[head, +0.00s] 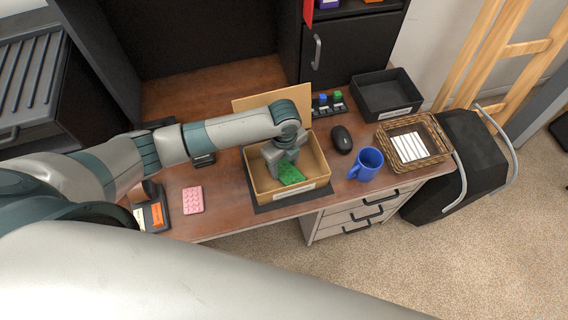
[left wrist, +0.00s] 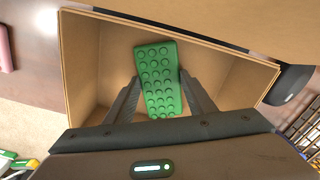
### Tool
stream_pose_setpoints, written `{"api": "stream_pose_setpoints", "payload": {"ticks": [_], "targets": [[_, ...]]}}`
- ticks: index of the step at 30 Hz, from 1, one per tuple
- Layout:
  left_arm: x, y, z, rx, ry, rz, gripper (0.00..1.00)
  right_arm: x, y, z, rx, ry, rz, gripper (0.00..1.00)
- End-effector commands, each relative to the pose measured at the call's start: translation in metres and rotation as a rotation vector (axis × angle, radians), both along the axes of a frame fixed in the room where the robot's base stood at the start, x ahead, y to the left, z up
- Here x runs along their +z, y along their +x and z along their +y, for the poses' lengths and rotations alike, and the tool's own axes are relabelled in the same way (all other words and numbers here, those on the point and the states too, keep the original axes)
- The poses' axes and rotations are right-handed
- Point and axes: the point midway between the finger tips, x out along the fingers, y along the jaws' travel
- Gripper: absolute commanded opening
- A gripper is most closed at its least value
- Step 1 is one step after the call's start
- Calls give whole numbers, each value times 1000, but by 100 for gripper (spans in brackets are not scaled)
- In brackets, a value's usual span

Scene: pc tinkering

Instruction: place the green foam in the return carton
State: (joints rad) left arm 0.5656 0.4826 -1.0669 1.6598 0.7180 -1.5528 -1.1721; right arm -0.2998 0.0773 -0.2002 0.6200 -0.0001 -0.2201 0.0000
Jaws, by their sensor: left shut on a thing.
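The green foam (head: 289,174) is a flat, studded block. It also shows in the left wrist view (left wrist: 158,78), between the two fingers. My left gripper (head: 283,163) points down into the open return carton (head: 312,188) and is shut on the foam. The carton is a tan box with a raised flap at its back, standing on a dark mat. The foam is inside the carton's walls; I cannot tell whether it touches the floor of the carton. In the left wrist view the carton (left wrist: 84,60) surrounds the foam and fingers. My right gripper is not in view.
A blue mug (head: 367,164), a black mouse (head: 341,139) and a wicker basket (head: 440,150) stand right of the carton. A black tray (head: 386,95) is behind. A pink studded block (head: 193,200) lies to the left, with bare desk around it.

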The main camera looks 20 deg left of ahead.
Motion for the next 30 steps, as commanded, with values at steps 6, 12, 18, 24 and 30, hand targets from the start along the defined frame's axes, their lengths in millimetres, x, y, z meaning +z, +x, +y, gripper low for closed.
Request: {"api": "stream_pose_setpoints", "payload": {"ticks": [6, 12, 18, 24, 30], "targets": [[-4, 0, 0, 1, 1, 1, 29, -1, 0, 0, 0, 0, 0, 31], [-3, 0, 0, 0, 1, 1, 68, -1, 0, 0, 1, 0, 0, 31], [-2, 0, 0, 0, 0, 0, 68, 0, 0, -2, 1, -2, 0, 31], [7, 1, 0, 0, 0, -1, 68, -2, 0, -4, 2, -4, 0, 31], [31, 1, 1, -1, 0, -4, 68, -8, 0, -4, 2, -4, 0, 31]]}}
